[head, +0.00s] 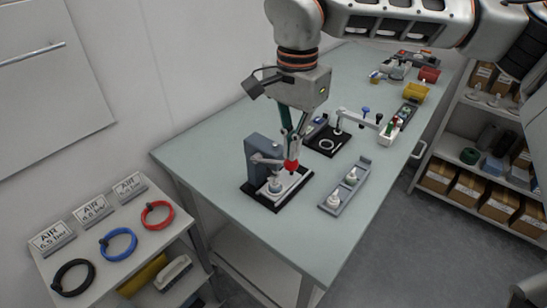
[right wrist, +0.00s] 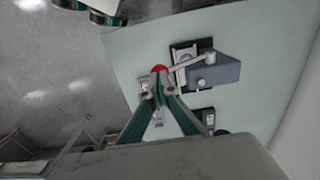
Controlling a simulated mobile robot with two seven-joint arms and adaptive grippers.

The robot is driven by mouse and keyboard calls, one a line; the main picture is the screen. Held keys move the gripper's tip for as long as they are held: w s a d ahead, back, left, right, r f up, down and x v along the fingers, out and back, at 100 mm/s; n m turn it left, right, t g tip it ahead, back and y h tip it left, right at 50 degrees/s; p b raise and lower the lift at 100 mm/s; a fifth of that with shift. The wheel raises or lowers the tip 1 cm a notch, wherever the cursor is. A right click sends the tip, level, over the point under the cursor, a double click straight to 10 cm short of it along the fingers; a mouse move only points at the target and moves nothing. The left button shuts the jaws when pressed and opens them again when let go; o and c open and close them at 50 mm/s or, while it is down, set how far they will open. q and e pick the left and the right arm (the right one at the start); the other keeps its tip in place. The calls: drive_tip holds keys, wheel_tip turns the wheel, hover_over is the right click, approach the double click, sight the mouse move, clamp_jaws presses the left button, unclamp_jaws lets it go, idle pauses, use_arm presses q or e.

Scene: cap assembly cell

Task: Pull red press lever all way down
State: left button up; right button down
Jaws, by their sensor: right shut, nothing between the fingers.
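The press (head: 256,153) is a blue-grey column on a black base on the green table, with a white cap part (head: 275,184) under its ram. Its lever ends in a red knob (head: 291,166) on the column's right side. My right gripper (head: 290,150) is shut with nothing between its fingers. Its tips are right over the red knob; I cannot tell whether they touch. In the right wrist view the closed fingertips (right wrist: 155,84) lie just below the red knob (right wrist: 159,69), and the lever bar runs right to the press body (right wrist: 214,72). My left gripper is not in view.
A grey tray with white cap parts (head: 344,186) lies right of the press. A black fixture with a white ring (head: 326,142) stands behind it. A side shelf with coloured hose coils (head: 118,244) is at lower left. The table's front is clear.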

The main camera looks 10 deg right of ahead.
drive_tip(key=shift+f, duration=0.75)
drive_tip(key=shift+f+b, duration=0.15)
drive_tip(key=shift+b, duration=0.15)
drive_tip(key=shift+s+d+f, duration=0.15)
drive_tip(key=shift+s+f, duration=0.05)
drive_tip(key=shift+f, duration=0.45)
drive_tip(key=shift+b, duration=0.3)
